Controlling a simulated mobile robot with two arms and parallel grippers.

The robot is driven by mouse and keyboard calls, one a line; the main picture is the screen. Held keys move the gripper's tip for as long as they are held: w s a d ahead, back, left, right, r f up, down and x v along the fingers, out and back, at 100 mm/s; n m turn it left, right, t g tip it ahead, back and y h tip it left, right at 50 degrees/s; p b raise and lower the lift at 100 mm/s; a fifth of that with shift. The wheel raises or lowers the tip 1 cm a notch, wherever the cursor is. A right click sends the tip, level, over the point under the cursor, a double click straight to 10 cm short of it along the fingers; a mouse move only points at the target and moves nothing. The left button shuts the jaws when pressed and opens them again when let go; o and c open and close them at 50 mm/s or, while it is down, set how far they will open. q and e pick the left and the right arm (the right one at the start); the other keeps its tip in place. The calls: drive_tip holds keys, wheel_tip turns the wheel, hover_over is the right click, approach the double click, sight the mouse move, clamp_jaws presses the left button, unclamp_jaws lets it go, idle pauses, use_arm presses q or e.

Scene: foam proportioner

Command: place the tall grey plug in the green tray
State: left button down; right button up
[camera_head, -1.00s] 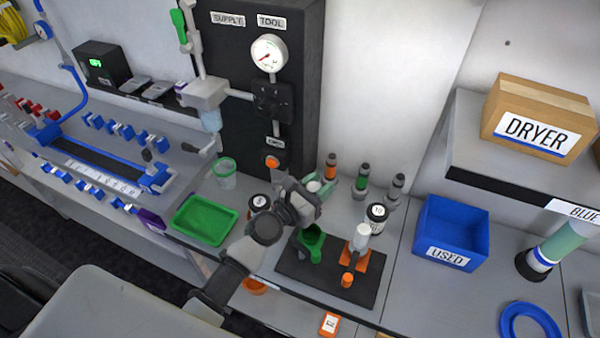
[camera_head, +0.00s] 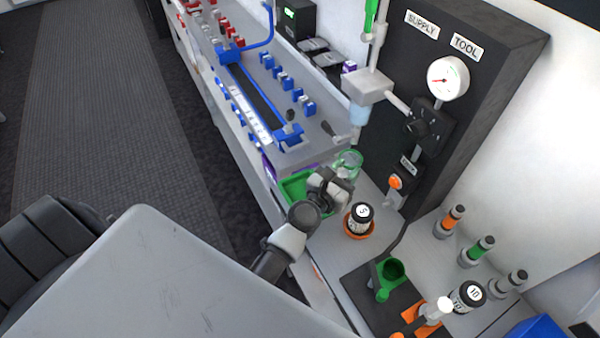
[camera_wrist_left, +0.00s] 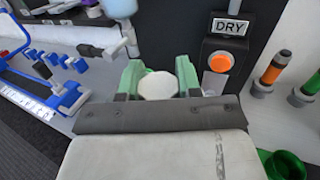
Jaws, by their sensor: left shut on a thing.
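The green tray (camera_head: 292,188) lies on the bench, its right part hidden behind my left gripper in the head view. My right gripper is not in view.
The dark panel with a gauge (camera_head: 447,77) rises behind. Several banded cylinders (camera_head: 477,250) stand at the right. A blue rack (camera_head: 262,112) is beyond the tray.

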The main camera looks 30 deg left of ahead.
use_arm(q)
drive_tip(key=w+a+f+b, duration=0.2)
drive_tip(key=a+f+b, duration=0.8)
drive_tip(key=b, duration=0.1)
drive_tip(key=shift+w, duration=0.35)
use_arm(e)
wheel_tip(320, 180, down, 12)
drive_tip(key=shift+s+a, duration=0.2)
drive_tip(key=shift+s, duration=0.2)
use_arm(q)
drive_tip(key=shift+f, duration=0.1)
drive_tip(key=shift+f, duration=0.15)
drive_tip(key=c, duration=0.8)
unclamp_jaws()
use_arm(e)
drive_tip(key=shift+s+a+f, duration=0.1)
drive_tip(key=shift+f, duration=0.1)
